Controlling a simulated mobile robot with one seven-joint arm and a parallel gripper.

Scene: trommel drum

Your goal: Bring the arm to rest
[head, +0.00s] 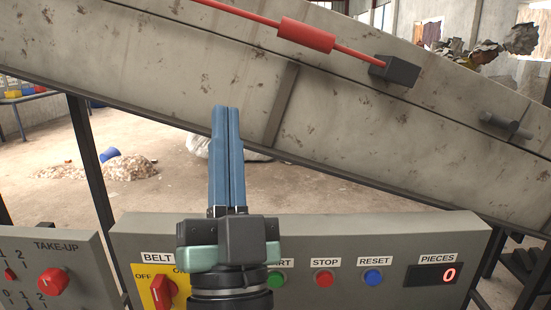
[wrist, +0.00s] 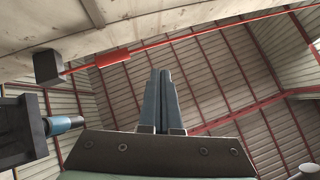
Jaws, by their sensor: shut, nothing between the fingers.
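My gripper (head: 227,110) points upward in the middle of the head view, in front of the control panel and the sloping conveyor side. Its two long blue fingers lie together with nothing between them. In the wrist view the shut fingers (wrist: 160,75) point up toward the roof and the conveyor frame edge. My gripper hides part of the panel, including some of the BELT switch label and the START label.
The control panel (head: 385,230) carries a red BELT switch (head: 163,291), buttons and a PIECES display (head: 437,275) reading 0. A TAKE-UP panel (head: 70,250) stands at left. The sloping conveyor frame (head: 200,60) bears a red pull cord (head: 306,36). A rubble pile (head: 130,168) lies behind.

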